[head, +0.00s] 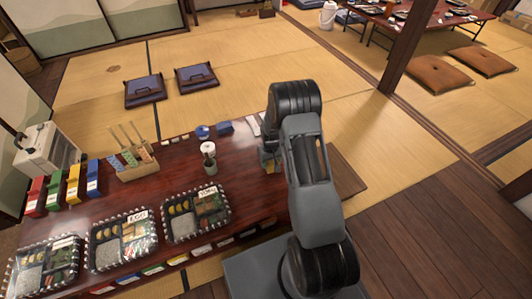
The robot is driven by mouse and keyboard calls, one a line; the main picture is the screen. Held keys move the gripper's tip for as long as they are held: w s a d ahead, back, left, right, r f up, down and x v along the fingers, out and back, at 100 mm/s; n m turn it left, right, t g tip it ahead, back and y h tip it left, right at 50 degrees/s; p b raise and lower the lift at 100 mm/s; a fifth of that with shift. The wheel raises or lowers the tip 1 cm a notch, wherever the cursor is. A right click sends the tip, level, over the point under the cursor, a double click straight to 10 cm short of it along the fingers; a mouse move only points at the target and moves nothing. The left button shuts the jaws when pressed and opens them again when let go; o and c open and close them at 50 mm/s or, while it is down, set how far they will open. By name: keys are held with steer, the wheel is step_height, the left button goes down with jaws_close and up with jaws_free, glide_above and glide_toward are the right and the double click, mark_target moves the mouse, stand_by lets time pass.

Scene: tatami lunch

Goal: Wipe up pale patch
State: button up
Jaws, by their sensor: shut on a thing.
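The dark red lacquered table (245,185) runs across the lower left. My arm reaches over its right end and covers much of that part. My gripper (271,151) shows only in part beside the arm, low over the table. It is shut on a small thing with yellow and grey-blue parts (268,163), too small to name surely. I cannot tell whether this thing touches the table. A pale flat strip (253,125) lies at the table's far edge; I cannot tell whether it is a patch or an object. No other pale patch is clear, and the arm may hide one.
Several lunch trays (196,212) line the near edge. A cup with a white item (209,158), a blue bowl (203,132) and a blue box (224,127) stand farther back. A wooden utensil holder (135,165), coloured boxes (73,187) and a white appliance (45,150) are at left.

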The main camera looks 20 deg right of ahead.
steer(key=shift+r+p, duration=1.3)
steer(key=shift+r, duration=1)
